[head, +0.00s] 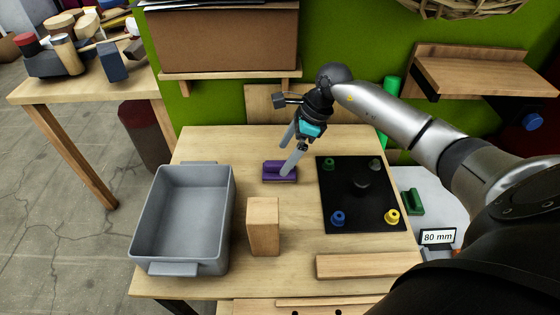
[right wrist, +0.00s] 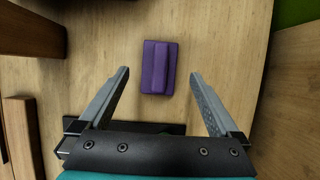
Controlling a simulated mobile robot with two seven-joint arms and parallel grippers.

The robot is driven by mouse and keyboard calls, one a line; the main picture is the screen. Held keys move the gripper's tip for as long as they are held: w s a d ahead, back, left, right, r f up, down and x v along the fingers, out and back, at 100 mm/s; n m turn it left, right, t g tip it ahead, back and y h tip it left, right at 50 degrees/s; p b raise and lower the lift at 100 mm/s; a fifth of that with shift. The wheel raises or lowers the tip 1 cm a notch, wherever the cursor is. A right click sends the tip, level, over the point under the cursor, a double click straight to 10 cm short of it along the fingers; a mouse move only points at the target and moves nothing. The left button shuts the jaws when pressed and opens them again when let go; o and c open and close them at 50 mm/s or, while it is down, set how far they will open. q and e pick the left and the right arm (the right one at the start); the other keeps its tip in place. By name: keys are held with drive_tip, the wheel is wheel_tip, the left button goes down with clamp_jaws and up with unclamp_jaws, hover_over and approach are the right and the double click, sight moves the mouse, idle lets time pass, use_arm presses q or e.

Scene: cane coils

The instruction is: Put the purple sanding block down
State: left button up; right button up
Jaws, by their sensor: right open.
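The purple sanding block (head: 275,172) lies on the wooden table, between the grey bin and the black board. In the right wrist view the block (right wrist: 158,67) rests on the bare wood, just beyond the fingertips and between their lines. My right gripper (head: 287,152) is above and beside the block in the head view, with one finger overlapping the block's right part. In the right wrist view the right gripper (right wrist: 159,73) has its fingers wide apart, with nothing between them. My left gripper is not in view.
A grey bin (head: 148,220) stands at the table's left. A wooden block (head: 263,228) stands in front of the purple block. A black board (head: 341,211) with coloured knobs lies to the right. A wooden strip (head: 368,265) lies near the front. Bare wood (head: 225,143) shows behind.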

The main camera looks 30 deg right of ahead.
drive_tip(key=v, duration=0.7)
drive_tip(key=shift+r, duration=0.2)
